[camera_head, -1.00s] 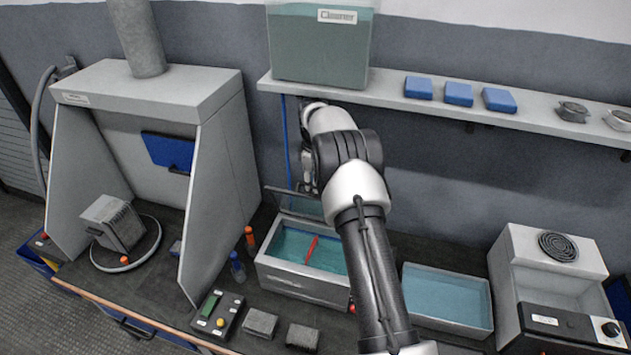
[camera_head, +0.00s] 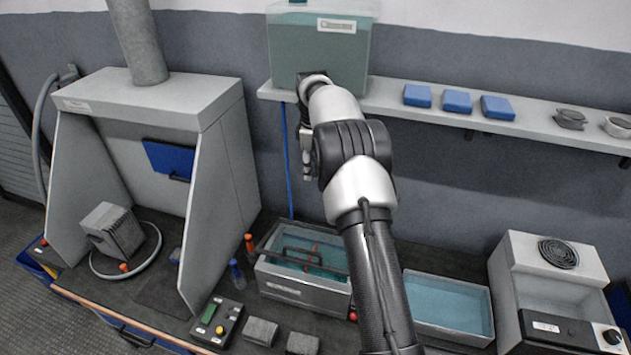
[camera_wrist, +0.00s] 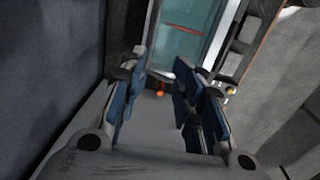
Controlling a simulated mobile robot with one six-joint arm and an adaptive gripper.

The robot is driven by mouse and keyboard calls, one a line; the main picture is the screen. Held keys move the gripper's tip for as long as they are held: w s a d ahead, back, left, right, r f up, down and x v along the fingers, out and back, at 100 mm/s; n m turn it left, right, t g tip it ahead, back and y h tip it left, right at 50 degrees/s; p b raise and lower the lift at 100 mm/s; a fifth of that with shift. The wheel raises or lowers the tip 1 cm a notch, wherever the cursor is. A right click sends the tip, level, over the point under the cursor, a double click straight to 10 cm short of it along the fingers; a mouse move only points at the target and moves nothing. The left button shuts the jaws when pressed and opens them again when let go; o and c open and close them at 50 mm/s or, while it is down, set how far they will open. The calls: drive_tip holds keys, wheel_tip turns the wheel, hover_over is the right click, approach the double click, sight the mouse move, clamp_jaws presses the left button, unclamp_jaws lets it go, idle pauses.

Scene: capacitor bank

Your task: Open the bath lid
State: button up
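The bath (camera_head: 302,293) is a grey metal box with teal liquid and a red item inside. Its dark-framed clear lid (camera_head: 268,236) with a dark handle (camera_head: 302,256) lies low over the bath top, down or nearly down; any small gap is hard to tell. My gripper (camera_head: 307,152) is raised above and behind the bath, in front of the wall, apart from the lid. In the wrist view my gripper (camera_wrist: 155,82) has its blue-padded fingers apart with nothing between them. The bath liquid (camera_wrist: 185,35) shows beyond the fingertips.
The shelf (camera_head: 390,100) and a Cleaner tank (camera_head: 320,50) are close to my wrist. A fume hood (camera_head: 215,190) stands left. An open teal-filled tray (camera_head: 450,305) and a grey machine (camera_head: 545,270) stand right. A control box (camera_head: 217,322) is in front.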

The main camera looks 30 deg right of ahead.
drive_tip(key=shift+r, duration=1.15)
